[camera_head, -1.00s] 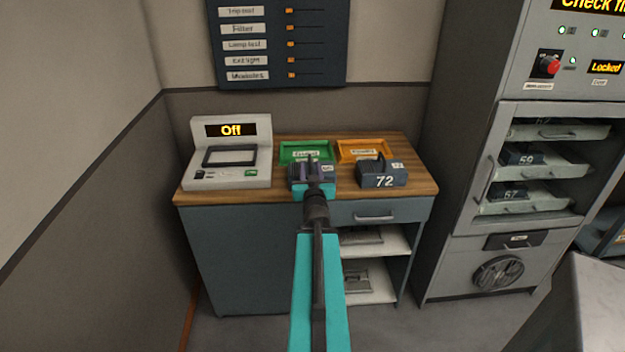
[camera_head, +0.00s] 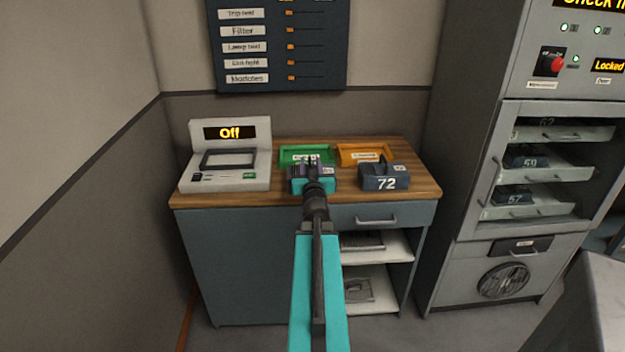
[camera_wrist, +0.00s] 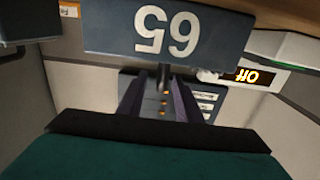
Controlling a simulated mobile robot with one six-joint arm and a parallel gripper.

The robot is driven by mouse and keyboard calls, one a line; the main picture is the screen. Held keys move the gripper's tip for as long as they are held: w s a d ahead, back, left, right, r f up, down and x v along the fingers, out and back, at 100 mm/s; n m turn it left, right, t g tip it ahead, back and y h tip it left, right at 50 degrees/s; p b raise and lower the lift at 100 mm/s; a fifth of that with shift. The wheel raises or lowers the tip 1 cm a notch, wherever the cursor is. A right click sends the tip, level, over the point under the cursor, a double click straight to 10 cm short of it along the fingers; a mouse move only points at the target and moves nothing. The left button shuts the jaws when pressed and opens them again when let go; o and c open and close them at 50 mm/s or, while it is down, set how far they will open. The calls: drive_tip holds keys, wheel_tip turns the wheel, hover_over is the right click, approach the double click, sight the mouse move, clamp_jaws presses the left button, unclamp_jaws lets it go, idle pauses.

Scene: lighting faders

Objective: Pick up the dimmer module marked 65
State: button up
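The dimmer module marked 65 (camera_wrist: 165,35) fills the top middle of the wrist view, dark blue with its white number upside down. In the head view my gripper (camera_head: 312,163) is above the worktop and hides most of this module, whose purplish top and pale label (camera_head: 329,172) show beside the fingers.
Module 72 (camera_head: 385,178) stands close on the right. A green tray (camera_head: 292,152) and an orange tray (camera_head: 350,150) lie behind. A grey console reading Off (camera_head: 228,172) is left. The fader panel (camera_head: 330,50) hangs above; a rack with modules 59 (camera_head: 527,157) and 57 (camera_head: 513,197) is right.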

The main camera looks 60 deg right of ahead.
sight(309, 157)
drive_tip(key=shift+w+d, duration=0.25)
drive_tip(key=shift+d, duration=0.1)
drive_tip(key=shift+x, duration=2.6)
drive_tip(key=shift+w+a, duration=0.1)
clamp_jaws()
